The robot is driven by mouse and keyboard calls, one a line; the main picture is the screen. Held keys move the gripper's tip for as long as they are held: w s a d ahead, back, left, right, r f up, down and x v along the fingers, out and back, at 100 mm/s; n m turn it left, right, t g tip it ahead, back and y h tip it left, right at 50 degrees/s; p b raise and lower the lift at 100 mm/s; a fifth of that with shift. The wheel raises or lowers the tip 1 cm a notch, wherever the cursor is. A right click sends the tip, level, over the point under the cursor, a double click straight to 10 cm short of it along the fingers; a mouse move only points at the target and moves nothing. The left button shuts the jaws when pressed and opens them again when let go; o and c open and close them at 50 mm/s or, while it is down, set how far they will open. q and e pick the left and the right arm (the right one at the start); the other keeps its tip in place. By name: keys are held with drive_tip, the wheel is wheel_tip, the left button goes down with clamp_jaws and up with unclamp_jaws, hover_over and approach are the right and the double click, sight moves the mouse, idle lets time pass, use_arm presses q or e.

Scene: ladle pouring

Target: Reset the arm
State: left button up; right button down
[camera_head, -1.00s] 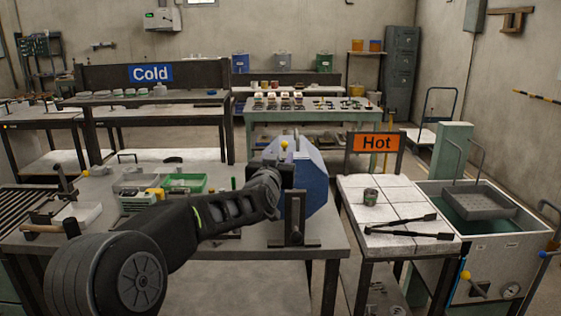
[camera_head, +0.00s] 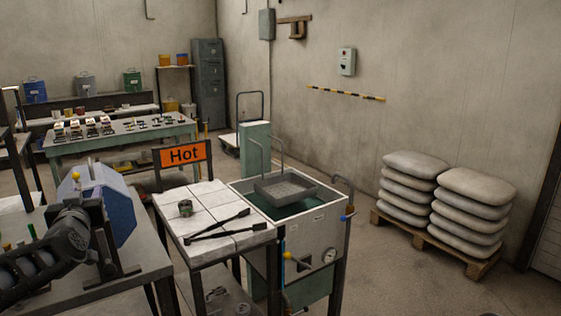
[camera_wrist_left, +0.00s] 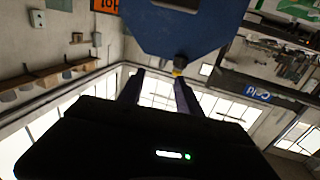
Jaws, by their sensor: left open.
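My left arm reaches in from the left edge of the head view. My left gripper (camera_head: 80,222) is beside a blue faceted device (camera_head: 121,212) on a dark stand. The fingers are hard to make out there. In the left wrist view, the left gripper (camera_wrist_left: 160,84) has its two fingers apart with nothing held between them. The blue device (camera_wrist_left: 180,28) fills the top of that view. My right gripper is not in view.
Stacked sacks (camera_head: 470,205) sit on a pallet at right. Floor is clear between.

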use_arm(q)
drive_tip(key=d+f+g+h, duration=0.25)
drive_tip(key=d+f, duration=0.45)
drive_tip(key=f, duration=0.4)
drive_tip(key=d+f+g+h, duration=0.1)
drive_tip(key=d+f+h, duration=0.2)
drive_tip(key=d+f, duration=0.7)
drive_tip(key=s+d+f+g+h, duration=0.1)
drive_tip(key=s+d+f, duration=0.2)
drive_tip(key=f, duration=0.3)
drive_tip(key=s+d+f+m+g+h, duration=0.1)
drive_tip(key=s+d+f, duration=0.15)
drive_tip(key=f, duration=0.35)
drive_tip(key=s+d+f+g+h, duration=0.1)
drive_tip(key=s+d+f+g, duration=0.15)
drive_tip(key=f, duration=0.35)
drive_tip(key=s+d+f+g+h, duration=0.1)
drive_tip(key=s+d+f+g, duration=0.1)
drive_tip(key=s+d+f, duration=0.4)
drive_tip(key=s+d+f+m+g+h+p, duration=0.1)
drive_tip(key=s+d+f+g, duration=0.2)
drive_tip(key=s, duration=1.1)
drive_tip(key=s+d+f+m+g+h, duration=0.1)
drive_tip(key=s+d+f+g, duration=0.1)
drive_tip(key=s+d+f, duration=0.7)
drive_tip(key=shift+s+g+p, duration=0.4)
drive_tip(key=shift+s, duration=0.3)
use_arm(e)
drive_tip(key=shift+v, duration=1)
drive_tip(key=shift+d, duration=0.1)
